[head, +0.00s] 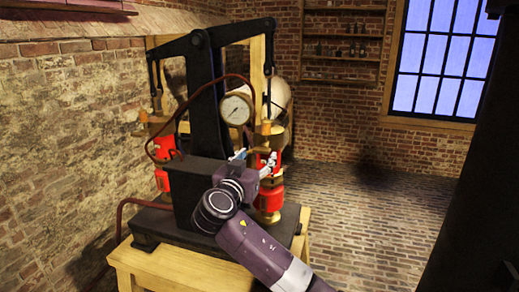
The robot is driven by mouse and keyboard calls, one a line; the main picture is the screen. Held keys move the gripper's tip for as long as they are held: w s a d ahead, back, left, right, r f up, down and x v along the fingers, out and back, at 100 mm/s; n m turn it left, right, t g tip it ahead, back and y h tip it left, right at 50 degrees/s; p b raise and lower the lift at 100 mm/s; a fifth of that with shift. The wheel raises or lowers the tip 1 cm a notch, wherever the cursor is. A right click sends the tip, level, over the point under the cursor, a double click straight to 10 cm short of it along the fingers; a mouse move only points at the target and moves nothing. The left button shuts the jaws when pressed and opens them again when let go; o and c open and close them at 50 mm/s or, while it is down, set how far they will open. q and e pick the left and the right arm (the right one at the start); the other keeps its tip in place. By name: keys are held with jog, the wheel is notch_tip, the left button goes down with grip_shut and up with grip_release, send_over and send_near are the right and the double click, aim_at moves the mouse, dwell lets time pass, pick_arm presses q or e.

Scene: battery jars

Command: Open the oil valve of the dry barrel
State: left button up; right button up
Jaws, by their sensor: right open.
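A black pump machine (209,100) stands on a wooden table, with two red barrels with brass fittings. One red barrel (269,197) is at the right, behind my right wrist. The other red barrel (161,180) is at the left, partly behind the black block. I cannot tell which is the dry barrel, and no oil valve can be made out clearly. My right gripper (269,165) is open at the upper part of the right barrel. Whether it touches the barrel is unclear. My left gripper is not in view.
A round dial gauge (236,109) sits above the gripper, with a dark red pipe arching over it. The wooden table (170,272) carries the machine's black base. A brick wall (65,140) is close at left. The brick floor (370,215) at right is open.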

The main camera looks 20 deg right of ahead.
aim_at(262, 150)
jog(key=shift+p+x, duration=0.4)
jog(key=shift+x, duration=1.05)
jog(key=shift+c, duration=0.6)
jog(key=shift+f, duration=0.1)
jog(key=c, duration=1)
